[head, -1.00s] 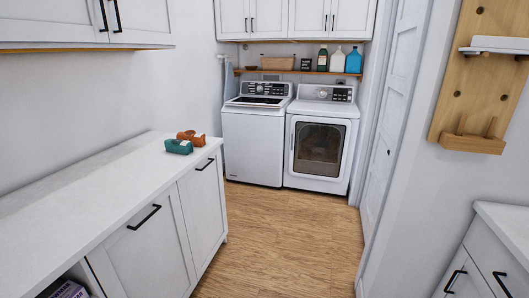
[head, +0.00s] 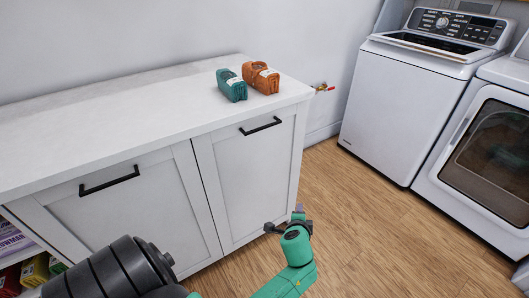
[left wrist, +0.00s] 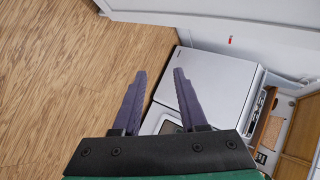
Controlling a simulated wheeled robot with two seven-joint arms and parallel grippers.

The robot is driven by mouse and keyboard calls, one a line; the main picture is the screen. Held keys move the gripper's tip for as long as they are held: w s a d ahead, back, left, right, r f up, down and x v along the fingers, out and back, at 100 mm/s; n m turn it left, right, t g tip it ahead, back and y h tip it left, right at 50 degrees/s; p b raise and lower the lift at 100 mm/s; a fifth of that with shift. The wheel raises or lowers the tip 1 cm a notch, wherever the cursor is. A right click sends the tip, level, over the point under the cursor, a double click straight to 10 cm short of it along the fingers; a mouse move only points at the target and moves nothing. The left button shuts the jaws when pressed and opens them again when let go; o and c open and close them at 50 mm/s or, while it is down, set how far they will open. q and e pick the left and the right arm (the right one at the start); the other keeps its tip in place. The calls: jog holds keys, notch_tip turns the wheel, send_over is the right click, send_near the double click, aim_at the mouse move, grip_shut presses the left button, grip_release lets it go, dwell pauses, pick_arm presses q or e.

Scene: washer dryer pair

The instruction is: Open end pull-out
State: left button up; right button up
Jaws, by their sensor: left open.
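The end pull-out (head: 250,180) is a white shaker-style front at the right end of the counter cabinet. It looks shut and flush with its neighbour. Its black bar handle (head: 260,126) runs along its top. My left gripper (head: 285,221) is open and empty, low in front of the pull-out near its right edge, below the handle and apart from it. In the left wrist view its two purple fingers (left wrist: 160,72) are spread with nothing between them. The handle does not show in that view. My right gripper is not in view.
A teal jug (head: 231,86) and an orange jug (head: 261,78) stand on the white countertop (head: 130,125). Another front with a black handle (head: 109,181) is to the left. The washer (head: 405,110) and dryer (head: 485,165) stand right. Wood floor (head: 355,225) between is clear.

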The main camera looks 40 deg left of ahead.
pick_arm(q)
jog(key=a+r+t+y+b, duration=0.2)
jog(key=a+r+y+b, duration=0.15)
jog(key=r, duration=0.65)
jog(key=n+y, duration=0.3)
jog(key=y, duration=0.2)
send_near(264, 128)
jog(key=shift+g, duration=0.4)
jog(key=x, duration=0.8)
jog(key=shift+w+r, duration=0.1)
jog(key=shift+r, duration=0.05)
grip_shut()
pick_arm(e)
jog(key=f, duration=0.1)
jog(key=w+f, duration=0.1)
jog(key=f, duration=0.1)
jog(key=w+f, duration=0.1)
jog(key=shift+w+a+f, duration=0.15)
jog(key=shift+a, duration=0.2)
pick_arm(q)
jog(key=shift+d, duration=0.1)
